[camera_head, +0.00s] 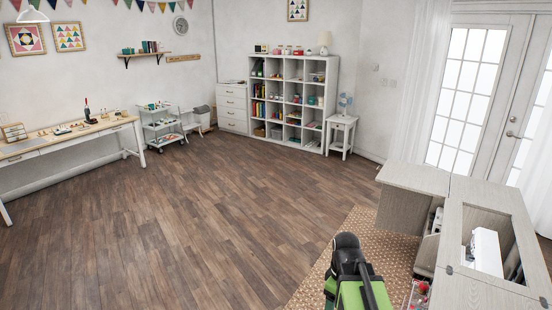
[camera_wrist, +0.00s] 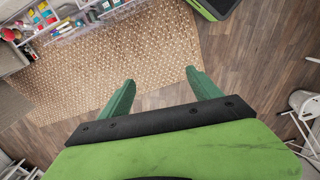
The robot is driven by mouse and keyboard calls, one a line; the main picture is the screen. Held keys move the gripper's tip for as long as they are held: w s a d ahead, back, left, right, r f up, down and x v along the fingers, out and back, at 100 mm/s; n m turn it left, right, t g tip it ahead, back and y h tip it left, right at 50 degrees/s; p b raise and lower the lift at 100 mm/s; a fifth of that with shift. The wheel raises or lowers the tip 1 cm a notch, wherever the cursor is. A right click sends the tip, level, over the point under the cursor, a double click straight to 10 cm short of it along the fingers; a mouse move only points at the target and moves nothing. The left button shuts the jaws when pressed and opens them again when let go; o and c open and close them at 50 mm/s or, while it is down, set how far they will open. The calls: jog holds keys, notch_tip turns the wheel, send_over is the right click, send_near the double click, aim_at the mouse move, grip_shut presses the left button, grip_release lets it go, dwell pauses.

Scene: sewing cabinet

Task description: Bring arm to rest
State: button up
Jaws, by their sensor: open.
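My gripper (camera_wrist: 157,88) shows in the wrist view with its two green fingers spread apart and nothing between them. It hangs above the woven rug and the wood floor. In the head view my black and green arm rises at the bottom centre-right, beside the sewing cabinet (camera_head: 455,200). The fingers cannot be made out in the head view. The cabinet is pale wood with its top opened out, and a white machine (camera_head: 487,250) sits in its well.
A patterned rug (camera_head: 345,225) lies by the cabinet. Clear wood floor (camera_head: 200,210) spreads to the left. A long table (camera_head: 65,138), a wheeled cart (camera_head: 162,125), a cube shelf (camera_head: 290,100) and a side table (camera_head: 341,132) stand along the walls. A clear container (camera_wrist: 75,28) with small items shows in the wrist view.

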jog(key=a+m, duration=0.1)
jog(key=m, duration=0.2)
jog(key=s+a+m, duration=0.1)
jog(key=a+m, duration=0.1)
jog(key=m, duration=0.1)
jog(key=s+a+m, duration=0.1)
jog(key=a+m, duration=0.1)
jog(key=m, duration=0.1)
jog(key=shift+a+f, duration=0.2)
jog(key=shift+f, duration=0.2)
